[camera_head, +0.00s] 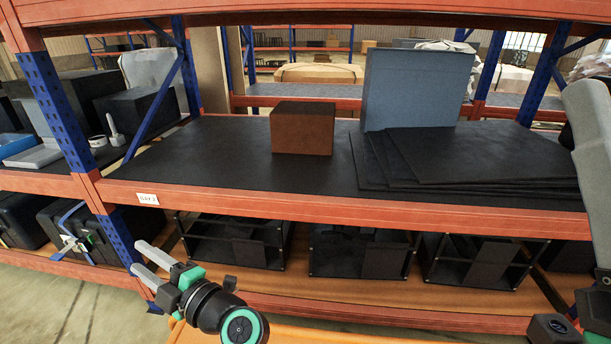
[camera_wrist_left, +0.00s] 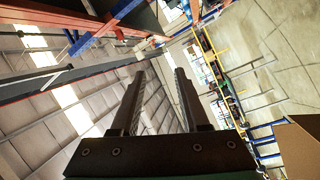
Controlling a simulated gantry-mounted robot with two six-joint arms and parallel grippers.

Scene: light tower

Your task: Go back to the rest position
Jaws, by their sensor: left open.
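My left gripper (camera_head: 153,266) is in the lower left of the head view, in front of the shelf's lower level. Its two pale fingers are apart with nothing between them. In the left wrist view the two dark fingers (camera_wrist_left: 157,75) of the same gripper are spread, with only background between them. My right arm (camera_head: 592,165) shows at the right edge of the head view. Its fingertips cannot be made out.
An orange-edged shelf (camera_head: 330,198) spans the view. On it are a brown box (camera_head: 302,128), a tall grey-blue box (camera_head: 415,88) and flat black sheets (camera_head: 480,155). Black open-framed crates (camera_head: 360,253) stand below. Blue uprights (camera_head: 60,105) flank the bay. The shelf's left part is clear.

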